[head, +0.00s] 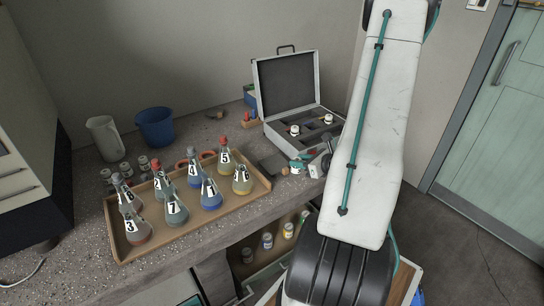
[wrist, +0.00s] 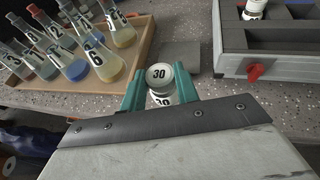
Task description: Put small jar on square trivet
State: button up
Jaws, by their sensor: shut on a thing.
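In the head view the jar (head: 296,168) and my gripper (head: 307,163) are at the right part of the bench. The square trivet (wrist: 178,57) is a flat dark grey plate just beyond the jar. It also shows in the head view (head: 272,166), to the left of the jar, with nothing on it. I cannot tell whether the jar touches the bench.
A wooden tray (head: 118,233) with several numbered flasks stands close left of the trivet. An open case (head: 262,118) with small jars inside stands behind it to the right. A blue bucket (head: 155,127) and a white jug (head: 104,138) are at the back left.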

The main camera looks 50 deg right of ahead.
jog(key=shift+w+d+f, duration=0.6)
jog(key=shift+w+f, duration=0.2)
jog(key=shift+w, duration=1.4)
jog(key=shift+w+d+f, duration=0.55)
jog(key=shift+w+f, duration=0.25)
jog(key=shift+w, duration=1.4)
jog(key=shift+w+d+f, duration=0.6)
jog(key=shift+w+f, duration=0.2)
jog(key=shift+w, duration=1.4)
jog(key=shift+f, duration=0.1)
jog(key=o, duration=1)
